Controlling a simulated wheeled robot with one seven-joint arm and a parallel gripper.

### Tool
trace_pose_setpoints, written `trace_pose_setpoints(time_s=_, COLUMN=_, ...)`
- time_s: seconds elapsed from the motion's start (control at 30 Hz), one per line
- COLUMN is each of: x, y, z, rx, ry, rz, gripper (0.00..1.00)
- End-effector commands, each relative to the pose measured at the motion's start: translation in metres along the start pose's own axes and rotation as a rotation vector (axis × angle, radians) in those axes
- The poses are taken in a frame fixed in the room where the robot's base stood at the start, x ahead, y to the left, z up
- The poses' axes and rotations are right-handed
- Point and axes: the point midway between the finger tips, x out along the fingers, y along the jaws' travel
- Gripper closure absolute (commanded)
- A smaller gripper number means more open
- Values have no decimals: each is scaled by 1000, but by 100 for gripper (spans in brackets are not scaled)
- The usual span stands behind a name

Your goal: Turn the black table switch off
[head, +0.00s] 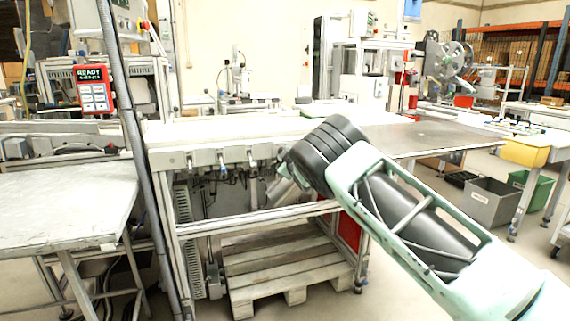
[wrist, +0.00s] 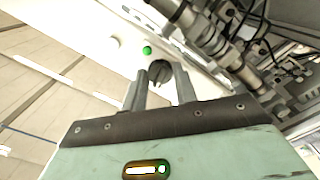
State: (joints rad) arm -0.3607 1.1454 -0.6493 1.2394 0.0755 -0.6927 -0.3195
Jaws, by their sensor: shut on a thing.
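The black table switch (wrist: 159,71) is a small dark knob on the white front panel of the table, seen in the wrist view. My gripper (wrist: 160,76) has one finger on each side of the knob and is shut on it. The knob's exact turn angle is hard to read, as the fingers partly cover it. A green indicator (wrist: 147,50) sits just beside the knob on the panel. In the head view my arm reaches to the right part of the table's front panel (head: 206,158), and the switch is hidden behind it.
Metal fittings and cables (wrist: 232,55) hang close to the right of my gripper in the wrist view. A wooden pallet (head: 270,262) lies under the table. A dark upright post (head: 137,130) stands left, beside another worktable (head: 70,205).

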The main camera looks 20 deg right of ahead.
Motion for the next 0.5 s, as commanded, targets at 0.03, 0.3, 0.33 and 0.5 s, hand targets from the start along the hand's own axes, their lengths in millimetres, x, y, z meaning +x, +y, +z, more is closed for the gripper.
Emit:
trace_pose_setpoints(time_s=0.03, x=0, y=-4, z=2, rx=-41, ry=2, rz=0, gripper=94)
trace_pose_setpoints(time_s=0.3, x=0, y=-3, z=1, rx=-233, ry=1, rz=0, gripper=94)
trace_pose_setpoints(time_s=0.33, x=0, y=-2, z=1, rx=-250, ry=1, rz=0, gripper=94)
trace_pose_setpoints(time_s=0.5, x=0, y=-1, z=1, rx=-320, ry=0, rz=-1, gripper=94)
